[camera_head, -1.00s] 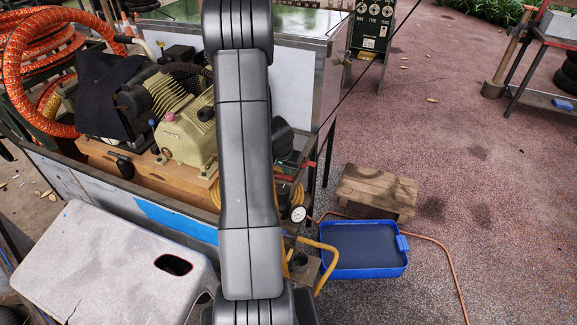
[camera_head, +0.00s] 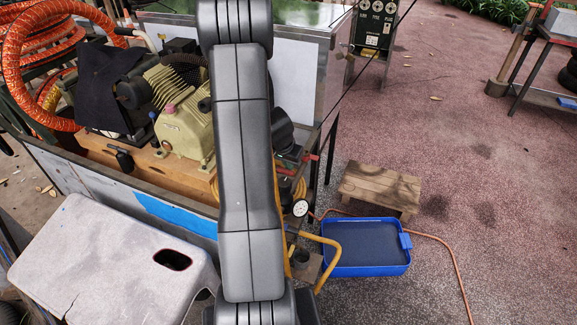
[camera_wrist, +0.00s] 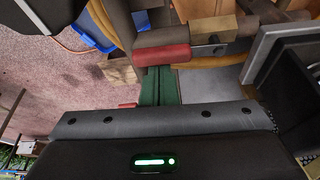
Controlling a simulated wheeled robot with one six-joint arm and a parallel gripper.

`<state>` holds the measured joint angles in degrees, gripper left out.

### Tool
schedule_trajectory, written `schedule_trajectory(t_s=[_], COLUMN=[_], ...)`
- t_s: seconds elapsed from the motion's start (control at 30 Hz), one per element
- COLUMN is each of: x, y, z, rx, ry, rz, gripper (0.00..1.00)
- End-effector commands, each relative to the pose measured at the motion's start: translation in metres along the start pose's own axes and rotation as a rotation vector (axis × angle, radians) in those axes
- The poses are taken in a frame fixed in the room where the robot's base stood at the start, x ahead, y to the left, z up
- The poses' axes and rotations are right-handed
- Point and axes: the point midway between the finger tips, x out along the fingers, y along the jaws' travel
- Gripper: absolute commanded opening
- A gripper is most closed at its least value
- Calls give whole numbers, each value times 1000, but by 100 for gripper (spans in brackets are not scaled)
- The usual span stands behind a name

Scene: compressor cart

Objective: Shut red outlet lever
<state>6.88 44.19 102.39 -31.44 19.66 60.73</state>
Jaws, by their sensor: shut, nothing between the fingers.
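In the wrist view a red lever handle (camera_wrist: 162,53) lies roughly level across the upper middle. It joins a metal valve with a brass-coloured block (camera_wrist: 208,32) to its right. In the head view a small red part (camera_head: 312,157) shows at the cart's right end, beside my arm; I cannot tell for sure that it is the same lever. My gripper (camera_wrist: 157,119) fills the lower part of the wrist view, shut and empty.
A compressor (camera_head: 186,130) sits on the cart. A round gauge (camera_head: 300,208) and a bent yellow pipe (camera_head: 330,243) are at the cart's right end. A blue tray (camera_head: 405,263) and a wooden stool (camera_head: 380,187) stand on the ground to the right. Open paving lies beyond.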

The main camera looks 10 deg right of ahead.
Motion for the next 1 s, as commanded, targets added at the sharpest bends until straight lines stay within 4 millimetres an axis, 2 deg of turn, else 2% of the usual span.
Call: schedule_trajectory(t_s=[0.47,1.0], x=[3,-9], y=[1,-4], z=[16,40], rx=[221,645], ry=[4,2], rz=[74,224], gripper=[0,0])
